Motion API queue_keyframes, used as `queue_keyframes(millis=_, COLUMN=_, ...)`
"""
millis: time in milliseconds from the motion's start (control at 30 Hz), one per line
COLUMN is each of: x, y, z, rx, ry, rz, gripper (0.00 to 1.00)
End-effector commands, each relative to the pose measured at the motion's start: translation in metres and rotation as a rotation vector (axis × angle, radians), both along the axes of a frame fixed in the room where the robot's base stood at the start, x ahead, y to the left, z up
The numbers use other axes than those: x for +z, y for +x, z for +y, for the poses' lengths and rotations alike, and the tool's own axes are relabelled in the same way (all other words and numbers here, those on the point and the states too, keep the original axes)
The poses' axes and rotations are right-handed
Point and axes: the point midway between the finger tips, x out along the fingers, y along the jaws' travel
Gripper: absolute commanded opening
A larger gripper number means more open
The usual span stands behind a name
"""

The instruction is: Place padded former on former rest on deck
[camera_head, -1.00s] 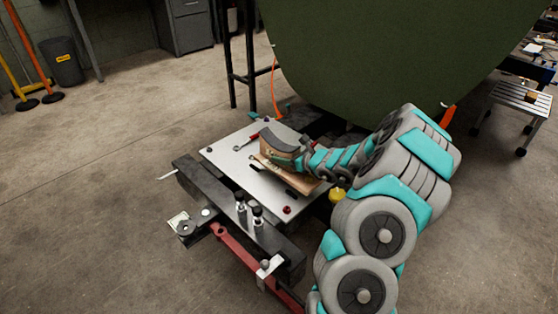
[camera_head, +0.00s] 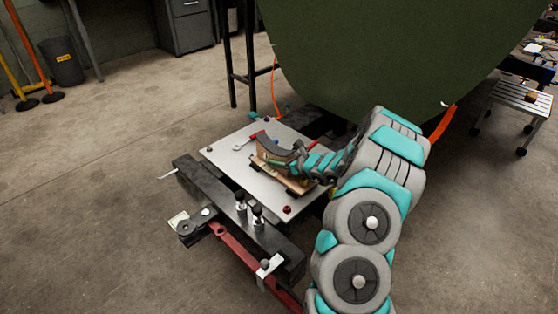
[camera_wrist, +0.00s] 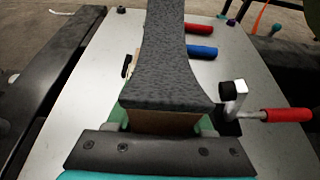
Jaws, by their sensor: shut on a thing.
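The padded former (camera_wrist: 164,60) is a curved piece with a dark grey padded top and a tan body. My gripper (camera_wrist: 165,124) is shut on its near end, one finger on each side. In the head view my gripper (camera_head: 299,152) holds the former (camera_head: 272,148) over the middle of the silver deck plate (camera_head: 228,158). A tan wooden piece (camera_head: 262,166), likely the former rest, lies on the deck under the former. The former hides most of it in the wrist view, so I cannot tell whether they touch.
A red handle (camera_wrist: 199,28) and a blue handle (camera_wrist: 203,52) lie right of the former in the wrist view. A metal clamp with a red grip (camera_wrist: 287,115) stands near its right side. The large green panel (camera_head: 380,60) overhangs the deck's far side.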

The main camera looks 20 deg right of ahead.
Motion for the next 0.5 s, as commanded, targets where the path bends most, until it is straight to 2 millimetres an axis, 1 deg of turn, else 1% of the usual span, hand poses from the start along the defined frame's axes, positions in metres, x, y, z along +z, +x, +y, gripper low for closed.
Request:
queue_keyframes(millis=33, x=-0.0012, y=0.0003, z=-0.0001, rx=0.000, ry=0.000, rz=-0.001, gripper=0.53)
queue_keyframes(millis=200, x=-0.0006, y=0.0001, z=-0.0001, rx=0.000, ry=0.000, rz=0.000, gripper=0.73)
queue_keyframes(millis=300, x=-0.0009, y=0.0000, z=0.0000, rx=0.000, ry=0.000, rz=0.000, gripper=0.82)
queue_keyframes(millis=500, x=-0.0009, y=-0.0001, z=0.0001, rx=0.000, ry=0.000, rz=0.000, gripper=0.82)
